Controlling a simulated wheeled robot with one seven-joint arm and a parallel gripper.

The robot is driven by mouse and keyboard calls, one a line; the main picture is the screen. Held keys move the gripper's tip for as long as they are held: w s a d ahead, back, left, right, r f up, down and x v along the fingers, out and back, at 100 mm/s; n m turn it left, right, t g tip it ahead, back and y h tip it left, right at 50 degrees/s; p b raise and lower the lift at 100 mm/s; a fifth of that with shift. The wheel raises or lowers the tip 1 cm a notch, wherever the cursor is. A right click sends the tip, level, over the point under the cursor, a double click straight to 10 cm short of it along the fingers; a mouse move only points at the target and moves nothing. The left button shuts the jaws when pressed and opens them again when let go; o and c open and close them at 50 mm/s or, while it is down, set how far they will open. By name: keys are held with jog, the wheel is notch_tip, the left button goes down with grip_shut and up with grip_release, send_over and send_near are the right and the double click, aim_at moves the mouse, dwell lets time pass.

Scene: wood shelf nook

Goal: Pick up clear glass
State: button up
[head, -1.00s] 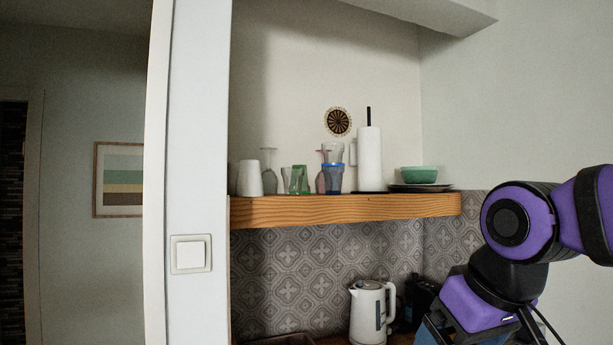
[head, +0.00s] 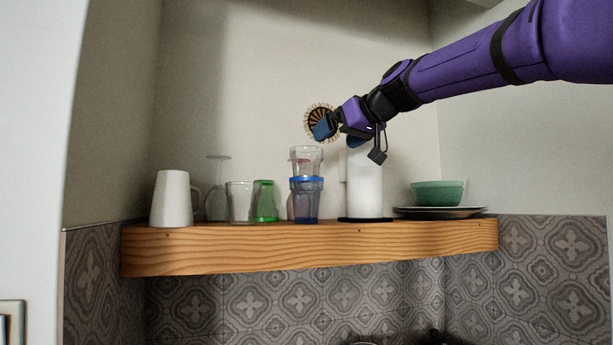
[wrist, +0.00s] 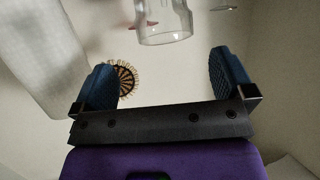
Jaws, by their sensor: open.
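A clear glass (head: 306,160) sits stacked on top of a blue glass (head: 306,202) on the wooden shelf. Another clear glass (head: 239,202) stands further left on the shelf, beside a green glass (head: 265,201). My gripper (head: 338,134) is open and empty, above and to the right of the stacked clear glass, in front of the paper towel roll's top. In the wrist view a clear glass (wrist: 164,22) shows at the top, beyond and between my open fingers (wrist: 170,82), not touching them. Its far part is cut off by the frame.
The shelf (head: 310,248) also holds a white mug (head: 173,199), an upside-down stemmed glass (head: 216,190), a paper towel roll (head: 365,185) close to the stack, and a green bowl (head: 437,193) on plates (head: 440,212). A round ornament (head: 318,110) hangs on the wall behind.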

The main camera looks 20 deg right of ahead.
aim_at(316, 153)
jog(key=x, duration=0.5)
jog(key=shift+w+a+f, duration=0.1)
jog(key=shift+x, duration=2.7)
jog(key=shift+a+f, duration=0.1)
jog(key=shift+a, duration=0.1)
jog(key=c, duration=0.9)
jog(key=shift+r, duration=5)
